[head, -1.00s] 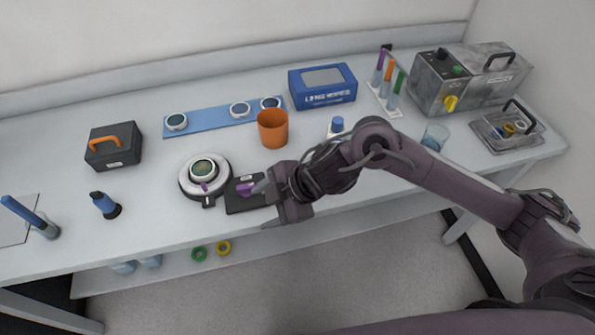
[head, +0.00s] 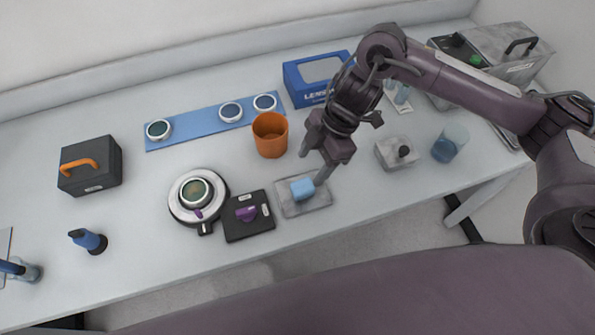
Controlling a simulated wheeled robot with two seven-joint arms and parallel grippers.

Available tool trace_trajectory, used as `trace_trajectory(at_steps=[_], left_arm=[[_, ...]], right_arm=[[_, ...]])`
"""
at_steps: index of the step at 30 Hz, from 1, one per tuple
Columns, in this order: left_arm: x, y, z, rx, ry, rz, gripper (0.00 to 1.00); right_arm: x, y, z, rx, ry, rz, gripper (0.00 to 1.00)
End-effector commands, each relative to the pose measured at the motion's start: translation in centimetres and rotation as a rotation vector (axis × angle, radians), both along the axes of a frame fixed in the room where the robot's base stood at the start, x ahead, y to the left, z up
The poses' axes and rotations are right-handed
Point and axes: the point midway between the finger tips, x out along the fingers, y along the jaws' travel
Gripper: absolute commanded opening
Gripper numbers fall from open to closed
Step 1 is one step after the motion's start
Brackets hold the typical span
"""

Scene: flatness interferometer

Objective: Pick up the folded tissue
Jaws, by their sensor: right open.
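The folded tissue (head: 302,189) looks like a small light-blue pad. It lies on a flat grey tray (head: 318,203) near the front edge of the table. My right gripper (head: 313,168) is open just above and behind the tissue, fingers pointing down toward it. One fingertip is close to the tissue's right side; I cannot tell whether it touches. Nothing shows between the fingers. My left gripper is not in view.
Left of the tray are a black pad (head: 262,228) with a purple piece (head: 246,213) and a round white stand (head: 181,211). An orange cup (head: 270,135) stands behind.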

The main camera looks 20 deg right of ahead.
Motion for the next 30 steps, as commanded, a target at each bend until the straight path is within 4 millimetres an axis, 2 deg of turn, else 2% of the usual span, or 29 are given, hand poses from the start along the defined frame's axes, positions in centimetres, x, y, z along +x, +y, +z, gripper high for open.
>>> trace_trajectory(at_steps=[9, 12, 18, 22, 25, 30], left_arm=[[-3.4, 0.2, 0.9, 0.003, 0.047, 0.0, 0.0], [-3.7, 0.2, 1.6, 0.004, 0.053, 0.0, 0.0], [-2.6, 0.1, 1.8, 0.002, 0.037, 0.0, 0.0], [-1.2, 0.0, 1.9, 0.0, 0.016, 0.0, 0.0], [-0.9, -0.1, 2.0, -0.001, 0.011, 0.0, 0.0], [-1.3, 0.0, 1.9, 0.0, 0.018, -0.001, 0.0]], right_arm=[[-0.6, 1.4, -3.2, -0.001, 0.005, 0.002, 0.6], [-0.9, 2.0, -4.6, 0.0, 0.004, 0.001, 0.6], [-1.0, 2.7, -6.7, 0.001, 0.0, 0.002, 0.6], [-0.9, 2.8, -6.9, 0.0, -0.001, 0.002, 0.6], [-0.9, 2.8, -6.9, 0.0, -0.001, 0.002, 0.6], [-0.9, 2.7, -6.9, 0.0, -0.001, 0.002, 0.39]])
